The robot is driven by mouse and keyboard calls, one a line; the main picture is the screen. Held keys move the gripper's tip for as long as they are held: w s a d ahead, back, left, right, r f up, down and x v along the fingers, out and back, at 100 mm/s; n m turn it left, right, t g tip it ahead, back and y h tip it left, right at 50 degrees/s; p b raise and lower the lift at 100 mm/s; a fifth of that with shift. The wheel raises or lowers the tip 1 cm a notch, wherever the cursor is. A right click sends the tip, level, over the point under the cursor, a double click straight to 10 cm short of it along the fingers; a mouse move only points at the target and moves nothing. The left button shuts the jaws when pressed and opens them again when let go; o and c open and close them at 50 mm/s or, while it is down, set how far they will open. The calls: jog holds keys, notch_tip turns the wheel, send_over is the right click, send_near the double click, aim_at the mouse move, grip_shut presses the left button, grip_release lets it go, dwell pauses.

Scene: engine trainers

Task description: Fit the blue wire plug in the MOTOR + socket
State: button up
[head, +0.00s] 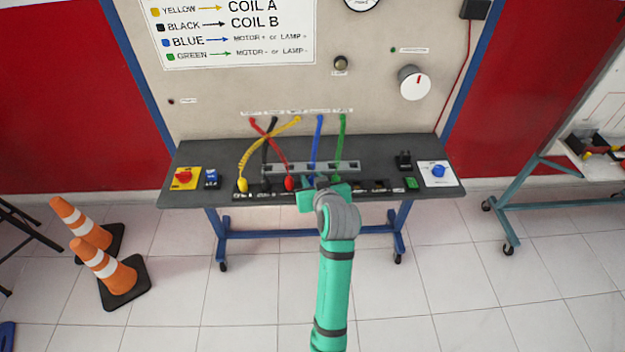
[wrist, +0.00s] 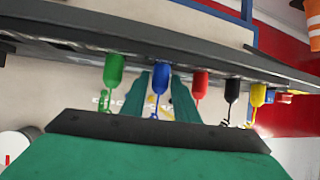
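The blue wire (head: 318,140) hangs from the board down to the grey rack on the bench; its lower end is hidden behind my gripper in the head view. In the wrist view the blue plug (wrist: 161,78) stands between my two green fingers. My gripper (wrist: 162,88) looks open around it, with a finger on each side and no clear contact. In the head view my gripper (head: 322,188) is at the bench's front edge. Dark sockets (head: 378,186) line the front strip; their labels are too small to read, so I cannot tell which is MOTOR +.
The yellow plug (head: 242,185) and red plug (head: 290,184) stand in the front strip at left, by the black wire (head: 268,150). The green plug (wrist: 114,68) is close beside the blue one. A grey slotted rack (head: 285,169) lies behind. Traffic cones (head: 108,270) stand at left.

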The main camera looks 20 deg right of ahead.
jog(key=v, duration=0.4)
jog(key=shift+s+r, duration=0.15)
jog(key=shift+r, duration=0.4)
jog(key=shift+r, duration=2.25)
jog(key=o, duration=0.5)
jog(key=shift+o, duration=0.2)
jog(key=v, duration=1)
jog(key=shift+s+r, duration=0.2)
jog(key=shift+s, duration=0.2)
